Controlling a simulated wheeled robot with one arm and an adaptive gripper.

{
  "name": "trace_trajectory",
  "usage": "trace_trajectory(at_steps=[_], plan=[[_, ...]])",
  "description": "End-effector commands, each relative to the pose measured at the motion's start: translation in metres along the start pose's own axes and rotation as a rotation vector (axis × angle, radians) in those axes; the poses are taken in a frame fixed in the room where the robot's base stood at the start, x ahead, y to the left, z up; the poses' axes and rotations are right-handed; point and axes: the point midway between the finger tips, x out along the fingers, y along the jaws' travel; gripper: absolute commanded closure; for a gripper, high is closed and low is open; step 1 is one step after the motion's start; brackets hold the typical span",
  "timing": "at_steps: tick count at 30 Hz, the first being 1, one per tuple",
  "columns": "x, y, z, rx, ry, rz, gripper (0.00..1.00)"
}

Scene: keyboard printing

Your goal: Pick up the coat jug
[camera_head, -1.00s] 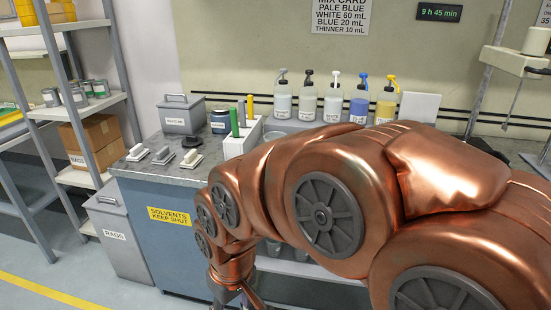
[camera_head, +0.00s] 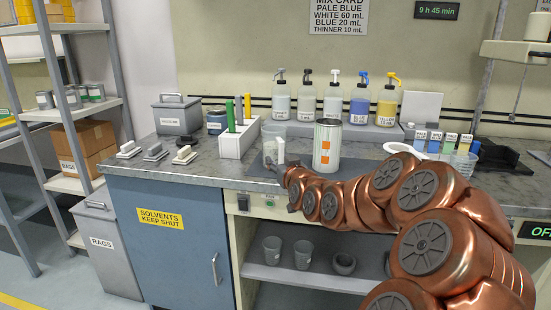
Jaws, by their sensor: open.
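A clear, jug-like vessel (camera_head: 269,148) stands on the dark mat at the middle of the bench. It may be the coat jug, but I cannot read a label on it. My gripper (camera_head: 275,165) is low at its front right side, small and dark, with its jaws open. I cannot tell whether the fingers touch the vessel, and they partly hide its lower part. A pale can (camera_head: 326,146) with an orange-marked label stands upright just to the right, behind my arm.
A white holder (camera_head: 237,142) with coloured sticks is left of the vessel. Several pump bottles (camera_head: 332,98) line the back shelf. Small labelled bottles (camera_head: 433,143) and a clear cup (camera_head: 463,165) are at the right.

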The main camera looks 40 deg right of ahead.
Motion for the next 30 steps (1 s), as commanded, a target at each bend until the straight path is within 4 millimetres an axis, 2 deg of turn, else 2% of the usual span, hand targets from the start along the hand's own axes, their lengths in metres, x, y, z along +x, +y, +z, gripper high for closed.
trace_trajectory(at_steps=[1, 3, 6, 19, 30], plan=[[0.001, 0.011, 0.002, 0.003, 0.023, 0.019, 0.52], [0.001, 0.021, -0.003, 0.004, 0.053, 0.035, 0.52], [0.004, 0.026, -0.007, 0.004, 0.07, 0.044, 0.52], [0.035, 0.027, -0.011, 0.004, 0.069, 0.042, 0.52], [0.073, 0.031, -0.016, 0.003, 0.068, 0.043, 0.52]])
